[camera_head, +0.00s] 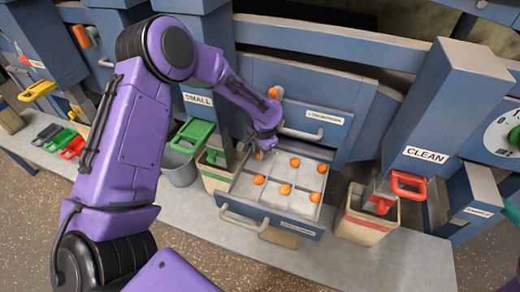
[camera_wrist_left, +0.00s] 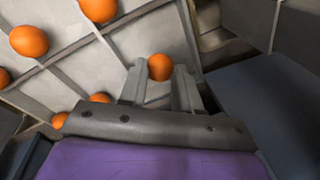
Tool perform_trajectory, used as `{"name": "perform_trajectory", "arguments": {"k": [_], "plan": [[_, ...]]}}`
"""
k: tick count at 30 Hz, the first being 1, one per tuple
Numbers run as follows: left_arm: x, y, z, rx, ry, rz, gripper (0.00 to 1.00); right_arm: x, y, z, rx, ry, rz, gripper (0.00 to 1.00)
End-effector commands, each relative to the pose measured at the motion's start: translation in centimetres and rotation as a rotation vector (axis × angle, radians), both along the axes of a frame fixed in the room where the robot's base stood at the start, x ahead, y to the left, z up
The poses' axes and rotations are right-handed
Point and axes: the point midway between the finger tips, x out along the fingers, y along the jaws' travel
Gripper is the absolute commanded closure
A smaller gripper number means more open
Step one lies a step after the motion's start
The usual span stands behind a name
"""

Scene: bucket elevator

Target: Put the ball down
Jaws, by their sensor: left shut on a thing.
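My left gripper (camera_head: 262,150) reaches down at the back left of the open, divided drawer (camera_head: 325,210). In the left wrist view its two fingers (camera_wrist_left: 160,82) are shut on an orange ball (camera_wrist_left: 160,67), held at the fingertips. In the head view I cannot make out the held ball at the fingertips. Several other orange balls lie in the drawer's pale compartments, such as one at the left (camera_head: 259,180) and one at the back (camera_head: 294,162). In the left wrist view, balls (camera_wrist_left: 29,41) show at the left. My right gripper is not in view.
A closed drawer (camera_head: 315,116) sits just above and behind the open one. A bin (camera_head: 367,218) stands to the right below the CLEAN chute, and another bin (camera_head: 217,176) to the left below the SMALL chute. The grey ledge in front (camera_head: 330,265) is mostly clear.

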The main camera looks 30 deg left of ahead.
Motion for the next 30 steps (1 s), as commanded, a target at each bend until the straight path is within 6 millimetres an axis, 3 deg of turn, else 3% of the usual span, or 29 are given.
{"name": "perform_trajectory", "arguments": {"k": [8,9,11,19,22,30], "plan": [[0.0,0.0,-0.6,0.0,0.0,0.001,1.0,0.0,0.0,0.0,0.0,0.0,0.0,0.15],[0.0,0.0,-0.6,0.0,0.0,0.001,0.58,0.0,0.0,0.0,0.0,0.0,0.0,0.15],[0.0,0.0,-0.6,0.0,0.0,0.0,0.41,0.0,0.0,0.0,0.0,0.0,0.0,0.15],[0.0,0.0,-0.5,0.0,0.0,0.0,0.41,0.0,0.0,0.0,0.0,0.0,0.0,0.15],[0.0,0.0,0.4,-0.002,-0.003,0.001,0.41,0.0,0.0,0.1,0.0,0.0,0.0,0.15],[-0.4,-0.9,7.1,0.0,-0.005,0.0,0.41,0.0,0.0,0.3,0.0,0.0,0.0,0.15]]}}
